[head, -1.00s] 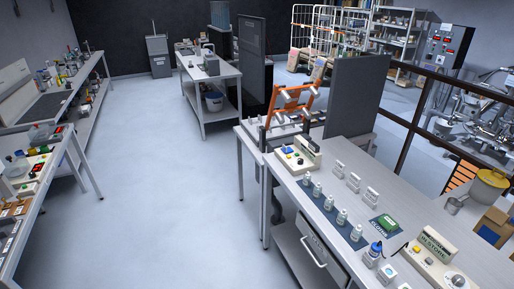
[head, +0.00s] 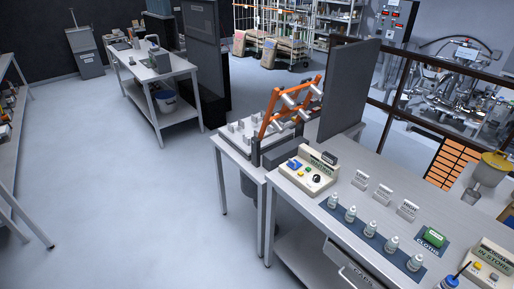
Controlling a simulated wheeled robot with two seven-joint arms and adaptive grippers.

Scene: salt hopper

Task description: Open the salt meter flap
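Neither of my grippers is in view, and no part of my arms shows. I cannot pick out a salt meter or its flap with certainty. A grey bin-like unit (head: 86,52) with a thin upright rod stands on the floor at the far left back; it is too small to show a flap. A metal cup-shaped vessel with a yellow top (head: 490,170) is at the right edge, and I cannot tell whether it belongs to the salt equipment.
A bench (head: 345,195) on the right holds a control box (head: 306,172), several small bottles, white cards and a green box (head: 433,237). An orange frame (head: 290,105) stands behind it beside a dark panel (head: 345,90). The floor (head: 130,200) at left-centre is clear.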

